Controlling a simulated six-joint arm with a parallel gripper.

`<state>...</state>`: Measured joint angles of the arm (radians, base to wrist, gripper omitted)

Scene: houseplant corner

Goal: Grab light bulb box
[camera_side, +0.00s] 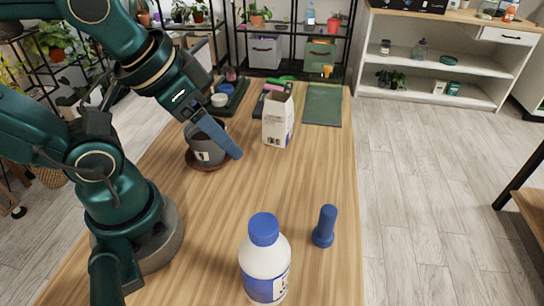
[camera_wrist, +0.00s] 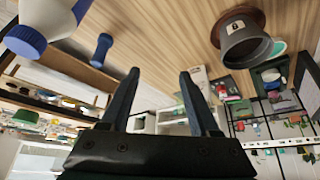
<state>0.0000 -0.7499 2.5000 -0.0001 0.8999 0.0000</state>
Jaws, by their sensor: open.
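The light bulb box, a white upright carton (camera_side: 278,119), stands on the wooden table in the side view, right of my gripper (camera_side: 222,139). My gripper is open and empty, and apart from the box. In the side view one blue finger shows clearly; the other is hard to make out. In the wrist view, which looks upside down, both fingers of my gripper (camera_wrist: 160,73) are spread wide. A white and red patch beside the right finger (camera_wrist: 199,76) seems to be the box, partly hidden by that finger.
A grey pot (camera_side: 206,150) on a brown saucer (camera_side: 207,166) is close beside my gripper. A green mat (camera_side: 322,104) lies behind the box. The table's middle is clear.

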